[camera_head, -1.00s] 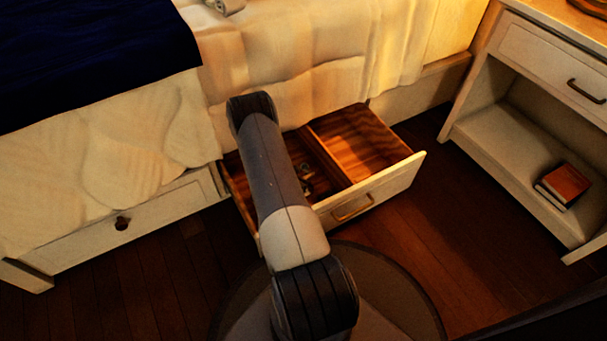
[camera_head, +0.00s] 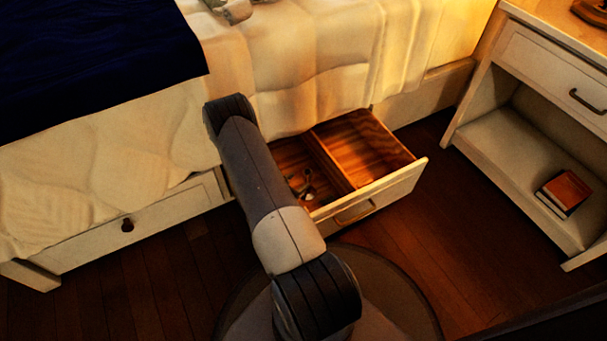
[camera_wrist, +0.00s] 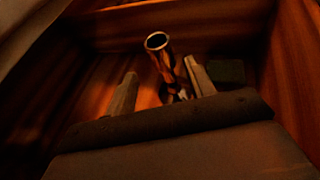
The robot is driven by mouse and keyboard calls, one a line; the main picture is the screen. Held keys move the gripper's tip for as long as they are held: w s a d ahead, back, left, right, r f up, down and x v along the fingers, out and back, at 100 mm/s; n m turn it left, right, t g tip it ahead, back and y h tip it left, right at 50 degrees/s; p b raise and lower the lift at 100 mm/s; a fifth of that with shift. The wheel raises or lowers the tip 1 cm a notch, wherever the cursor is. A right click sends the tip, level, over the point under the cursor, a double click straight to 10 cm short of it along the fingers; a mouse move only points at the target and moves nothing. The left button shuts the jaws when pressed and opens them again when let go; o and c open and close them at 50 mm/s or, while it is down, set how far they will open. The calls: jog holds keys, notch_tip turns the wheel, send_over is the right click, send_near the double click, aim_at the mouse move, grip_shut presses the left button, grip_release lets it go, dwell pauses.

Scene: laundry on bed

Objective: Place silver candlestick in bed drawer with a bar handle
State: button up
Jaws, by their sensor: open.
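The candlestick (camera_wrist: 160,45), a metallic tube with a round open top, is inside the open bed drawer in the wrist view. My gripper (camera_wrist: 160,70) is open, with its fingers reaching into the drawer on either side of the candlestick's lower part. I cannot tell if they touch it. In the head view the candlestick (camera_head: 305,188) shows small and partly hidden in the left compartment of the drawer with a bar handle (camera_head: 392,190). My arm covers the drawer's left side, and my gripper is hidden there.
The drawer's right compartment (camera_head: 365,150) looks empty. A closed drawer with a round knob (camera_head: 150,222) is at left. A nightstand (camera_head: 515,145) with a red book (camera_head: 564,190) on its shelf stands at right. Grey cloth-like items (camera_head: 232,10) lie on the bed. A dark patch (camera_wrist: 226,72) lies inside the drawer.

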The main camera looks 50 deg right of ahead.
jog(key=shift+p+v, duration=0.55)
jog(key=shift+v, duration=1.95)
jog(key=shift+w, duration=0.1)
jog(key=shift+c, duration=0.2)
